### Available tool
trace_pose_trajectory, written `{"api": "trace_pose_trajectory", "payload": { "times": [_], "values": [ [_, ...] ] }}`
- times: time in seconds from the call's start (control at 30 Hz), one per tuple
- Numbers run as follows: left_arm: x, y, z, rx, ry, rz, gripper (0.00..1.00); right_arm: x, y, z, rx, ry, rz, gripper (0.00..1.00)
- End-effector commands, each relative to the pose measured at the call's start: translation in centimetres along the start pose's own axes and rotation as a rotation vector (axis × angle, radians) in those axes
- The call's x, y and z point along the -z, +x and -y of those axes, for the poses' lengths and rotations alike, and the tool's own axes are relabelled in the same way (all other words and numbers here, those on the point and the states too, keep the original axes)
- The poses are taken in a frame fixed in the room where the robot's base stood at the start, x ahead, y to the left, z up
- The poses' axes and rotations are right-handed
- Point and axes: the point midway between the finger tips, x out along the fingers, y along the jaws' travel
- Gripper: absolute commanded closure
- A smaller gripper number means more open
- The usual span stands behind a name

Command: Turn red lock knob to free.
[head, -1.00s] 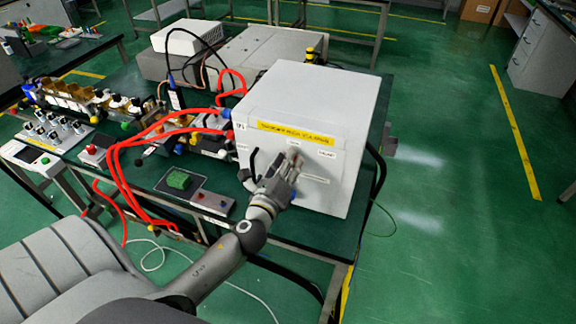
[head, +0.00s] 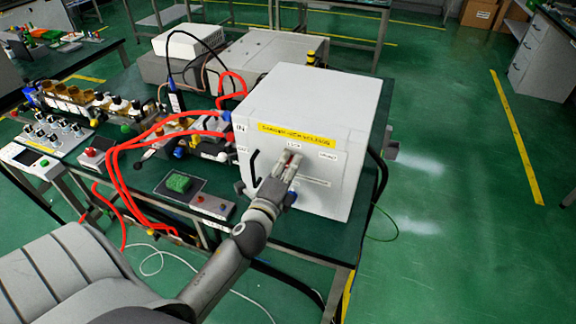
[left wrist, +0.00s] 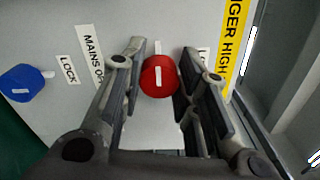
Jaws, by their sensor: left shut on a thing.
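The red lock knob (left wrist: 159,76) is on the front of a white cabinet (head: 270,165), with a white pointer mark on its face. In the left wrist view the mark is nearly vertical. My left gripper (left wrist: 160,72) is shut on the knob, one finger on each side. In the head view my left gripper (head: 290,160) is at the cabinet front, below the yellow warning label (head: 297,134), and covers most of the knob. A blue knob (left wrist: 22,83) with a white mark sits at the left of the wrist view. My right gripper is not in view.
A LOCK label (left wrist: 67,69) and a MAINS label (left wrist: 91,53) are on the panel. Red cables (head: 118,160) and a small control box (head: 211,205) lie left of the cabinet on the dark green table. Floor to the right is open.

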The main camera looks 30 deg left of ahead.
Motion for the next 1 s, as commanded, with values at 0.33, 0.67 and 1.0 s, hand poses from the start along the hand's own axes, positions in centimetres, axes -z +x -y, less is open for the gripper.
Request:
{"api": "trace_pose_trajectory", "payload": {
  "times": [0.33, 0.67, 1.0],
  "values": [
    [-0.01, 0.0, -0.04, -0.001, -0.009, 0.001, 0.95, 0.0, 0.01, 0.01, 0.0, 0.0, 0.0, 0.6],
    [0.0, 0.0, -0.03, -0.001, -0.007, 0.0, 0.49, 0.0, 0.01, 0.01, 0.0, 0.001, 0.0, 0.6],
    [0.05, -0.65, -0.07, -0.002, -0.008, 0.0, 0.49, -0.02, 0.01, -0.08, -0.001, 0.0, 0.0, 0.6]
  ]
}}
